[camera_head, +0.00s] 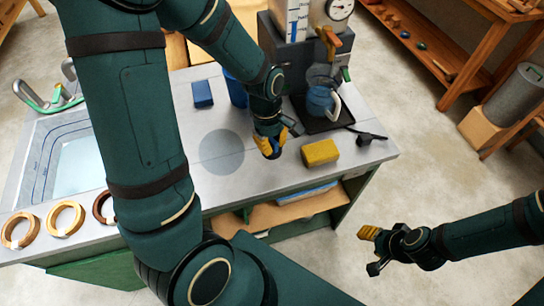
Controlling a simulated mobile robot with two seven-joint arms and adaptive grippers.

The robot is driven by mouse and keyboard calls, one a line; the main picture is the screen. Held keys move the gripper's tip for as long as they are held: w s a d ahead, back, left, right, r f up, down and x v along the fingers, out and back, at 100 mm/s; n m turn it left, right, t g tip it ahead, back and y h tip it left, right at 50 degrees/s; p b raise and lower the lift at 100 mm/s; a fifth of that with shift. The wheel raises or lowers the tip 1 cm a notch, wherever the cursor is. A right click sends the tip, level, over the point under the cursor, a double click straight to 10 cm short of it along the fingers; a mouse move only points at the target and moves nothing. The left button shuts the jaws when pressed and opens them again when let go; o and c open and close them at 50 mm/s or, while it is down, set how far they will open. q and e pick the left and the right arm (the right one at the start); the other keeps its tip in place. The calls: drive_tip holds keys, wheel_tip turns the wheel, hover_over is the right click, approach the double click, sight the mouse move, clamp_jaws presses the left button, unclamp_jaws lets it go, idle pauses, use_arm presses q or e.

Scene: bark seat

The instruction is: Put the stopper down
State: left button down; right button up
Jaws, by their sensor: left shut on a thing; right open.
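My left gripper (272,147) is low over the middle of the grey counter (240,185), between a grey disc-shaped mark and a yellow block. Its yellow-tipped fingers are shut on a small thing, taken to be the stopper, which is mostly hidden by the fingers. I cannot tell whether that thing touches the counter. My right gripper (371,250) is open and empty, out in front of the counter's right end, above the floor.
The grey round mark (221,152) lies left of the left gripper, the yellow block (320,152) right. A machine with a glass jug (320,100) stands behind. A blue box (203,94), black-handled tool (366,137), sink (85,165) and rings (64,218) are also on the counter.

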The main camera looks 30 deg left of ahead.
sight(273, 166)
use_arm(q)
wheel_tip(273, 166, down, 6)
drive_tip(key=shift+f+b, duration=0.1)
drive_tip(key=shift+b, duration=0.5)
drive_tip(key=shift+w+f, duration=0.1)
drive_tip(key=shift+f, duration=0.2)
drive_tip(key=c, duration=1.1)
unclamp_jaws()
drive_tip(key=shift+f, duration=0.1)
drive_tip(key=shift+c, duration=0.2)
